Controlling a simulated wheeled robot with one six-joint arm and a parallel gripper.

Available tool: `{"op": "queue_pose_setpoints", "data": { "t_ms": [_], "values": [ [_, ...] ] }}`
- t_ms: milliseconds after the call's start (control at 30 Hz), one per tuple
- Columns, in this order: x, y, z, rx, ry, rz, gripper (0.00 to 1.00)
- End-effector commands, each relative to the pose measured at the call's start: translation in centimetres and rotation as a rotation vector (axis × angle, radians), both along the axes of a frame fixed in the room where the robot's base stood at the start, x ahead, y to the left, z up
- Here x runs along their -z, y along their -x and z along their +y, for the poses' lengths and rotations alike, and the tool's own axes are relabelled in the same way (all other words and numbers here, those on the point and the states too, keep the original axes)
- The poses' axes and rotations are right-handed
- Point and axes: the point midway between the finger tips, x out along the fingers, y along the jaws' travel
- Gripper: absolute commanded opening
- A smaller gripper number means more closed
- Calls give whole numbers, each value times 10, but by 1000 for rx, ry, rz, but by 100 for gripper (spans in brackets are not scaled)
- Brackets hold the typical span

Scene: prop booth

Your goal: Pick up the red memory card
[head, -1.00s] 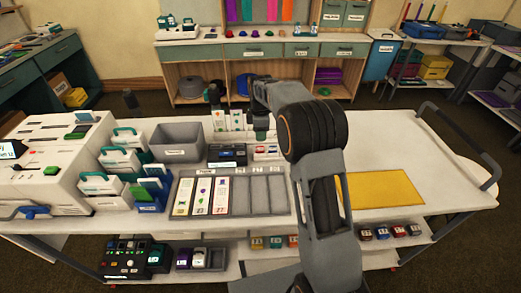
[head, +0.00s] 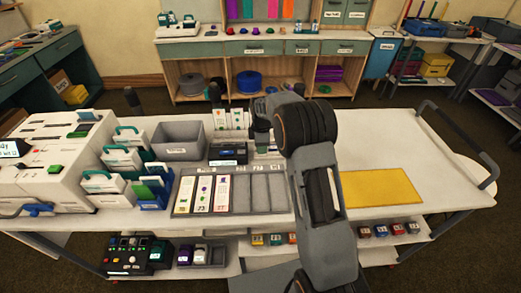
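A small reddish card-like piece (head: 281,149) shows on the cart top, right of the black device (head: 228,153). It is probably the red memory card, but it is too small and too covered by my arm to be sure. A small pale piece (head: 262,150) lies just left of it. My gripper (head: 262,141) points down just above these pieces, at the back of the cart. Its fingers are small and dark, so I cannot tell whether they are open or touch anything.
A grey tray (head: 183,208) with printed strips lies in front. A grey bin (head: 178,150) and a white machine (head: 60,160) stand left. A yellow mat (head: 380,188) lies right, with free room around it. Upright cards (head: 228,119) stand behind.

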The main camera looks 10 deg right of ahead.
Motion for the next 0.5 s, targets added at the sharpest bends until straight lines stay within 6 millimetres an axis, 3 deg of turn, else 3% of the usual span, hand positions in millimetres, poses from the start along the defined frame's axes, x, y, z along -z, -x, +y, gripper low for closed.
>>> {"op": "queue_pose_setpoints", "data": {
  "t_ms": [67, 400, 500],
  "values": [
    [0, 0, 0, 0, 0, 0, 33],
    [0, 0, 0, 0, 0, 0, 1],
    [-1, 0, 0, 0, 0, -1, 0]
  ]
}}
